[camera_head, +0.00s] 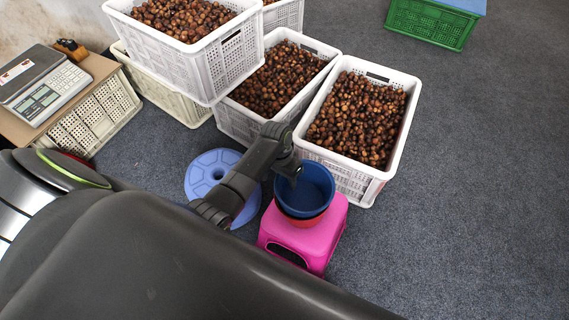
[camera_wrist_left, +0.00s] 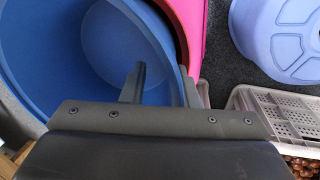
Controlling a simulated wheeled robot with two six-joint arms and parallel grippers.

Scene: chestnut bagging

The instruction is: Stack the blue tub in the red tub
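The blue tub (camera_head: 311,190) sits in the top of the red tub (camera_head: 300,222), whose wall shows as a band below it. Both are on the pink stool (camera_head: 305,242). My left gripper (camera_head: 294,179) reaches down at the blue tub's far-left rim. In the left wrist view the gripper's fingers (camera_wrist_left: 161,80) stand apart, one inside the blue tub (camera_wrist_left: 108,45) and one outside its rim. A gap shows between the inner finger and the wall. A thin red edge shows beside the blue rim. My right gripper is not in view.
White crates of chestnuts (camera_head: 350,180) stand just behind the stool. A light blue round stool (camera_head: 205,178) is at its left. A scale (camera_head: 42,88) sits at far left, and a green crate (camera_head: 430,24) at the back. The right floor is clear.

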